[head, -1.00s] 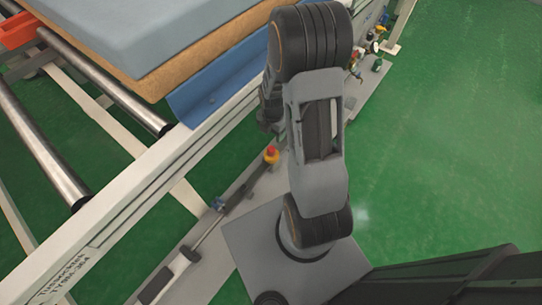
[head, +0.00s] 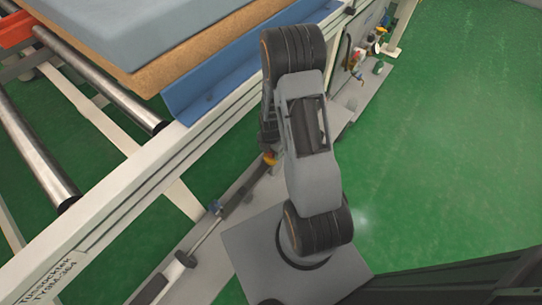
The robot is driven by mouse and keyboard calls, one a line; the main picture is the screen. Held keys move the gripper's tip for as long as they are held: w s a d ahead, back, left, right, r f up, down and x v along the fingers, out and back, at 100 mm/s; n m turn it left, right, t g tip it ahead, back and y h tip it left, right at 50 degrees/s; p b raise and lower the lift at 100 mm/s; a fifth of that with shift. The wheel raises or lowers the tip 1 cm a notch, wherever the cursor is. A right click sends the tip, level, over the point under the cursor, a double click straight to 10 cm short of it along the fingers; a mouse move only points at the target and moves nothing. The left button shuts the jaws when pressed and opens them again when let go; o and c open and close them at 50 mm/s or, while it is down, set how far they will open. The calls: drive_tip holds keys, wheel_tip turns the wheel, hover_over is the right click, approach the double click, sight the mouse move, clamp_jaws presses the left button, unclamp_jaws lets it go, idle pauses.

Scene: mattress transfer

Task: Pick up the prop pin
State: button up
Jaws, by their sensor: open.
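I cannot single out the prop pin for certain. A thin rod with dark and light sections (head: 203,244) lies along the grey lower rail, left of my arm's base. The gripper fingers do not show; the arm hides that area.
A white conveyor frame (head: 130,200) with steel rollers (head: 35,150) fills the left. A grey-blue mattress (head: 150,30) lies at the top, with a blue angled guard (head: 215,75) along its edge. Green floor is clear at right.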

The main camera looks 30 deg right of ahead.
drive_tip(key=shift+f, duration=0.15)
drive_tip(key=shift+c, duration=0.4)
drive_tip(key=c, duration=1)
wheel_tip(320, 180, up, 10)
drive_tip(key=p, duration=0.3)
wheel_tip(320, 180, up, 8)
drive_tip(key=p, duration=0.6)
drive_tip(key=shift+f, duration=0.2)
idle(0.5)
